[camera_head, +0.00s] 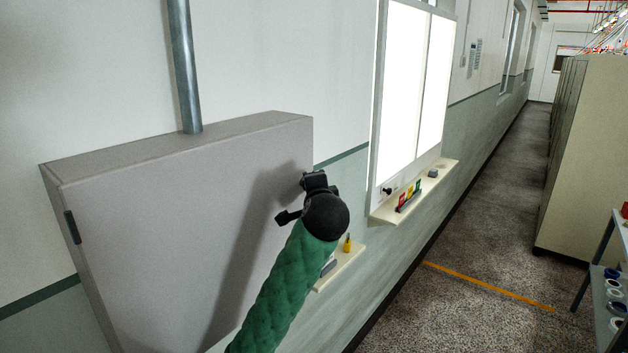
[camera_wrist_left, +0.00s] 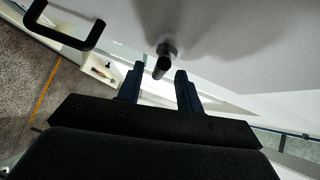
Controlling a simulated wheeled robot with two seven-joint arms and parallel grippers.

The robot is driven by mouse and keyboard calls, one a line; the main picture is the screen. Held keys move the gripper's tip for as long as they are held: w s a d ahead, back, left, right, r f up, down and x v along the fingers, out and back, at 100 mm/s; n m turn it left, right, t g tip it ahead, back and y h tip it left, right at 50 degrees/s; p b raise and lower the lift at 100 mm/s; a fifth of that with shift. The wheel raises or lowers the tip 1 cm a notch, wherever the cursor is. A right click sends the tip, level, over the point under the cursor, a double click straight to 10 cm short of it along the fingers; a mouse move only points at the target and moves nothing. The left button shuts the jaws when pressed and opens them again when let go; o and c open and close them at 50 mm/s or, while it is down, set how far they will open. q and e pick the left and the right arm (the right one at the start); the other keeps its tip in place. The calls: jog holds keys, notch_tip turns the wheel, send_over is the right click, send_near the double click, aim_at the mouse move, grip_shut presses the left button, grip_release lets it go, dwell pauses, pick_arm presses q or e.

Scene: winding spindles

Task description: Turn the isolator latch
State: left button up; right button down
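The grey isolator cabinet (camera_head: 170,220) hangs on the wall at the left of the head view. Its latch, a small dark lever on a round base (camera_wrist_left: 164,58), shows in the left wrist view on the pale cabinet face (camera_wrist_left: 230,50). My left gripper (camera_wrist_left: 160,72) is open, with the latch lever in the gap between its two fingertips; I see no clear contact. In the head view the left gripper (camera_head: 314,181) is by the cabinet's right side, and my green-sleeved arm and dark wrist hide the latch. My right gripper is out of view.
A black U-shaped handle (camera_wrist_left: 66,24) stands out from the cabinet near the latch. A metal conduit (camera_head: 184,70) rises from the cabinet top. Window ledges (camera_head: 414,190) with small items jut from the wall to the right. The aisle floor (camera_head: 470,250) is clear.

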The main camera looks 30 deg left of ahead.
pick_arm(q)
jog(key=shift+w+a+f, duration=0.1)
jog(key=shift+w+a, duration=0.25)
jog(key=shift+w, duration=0.15)
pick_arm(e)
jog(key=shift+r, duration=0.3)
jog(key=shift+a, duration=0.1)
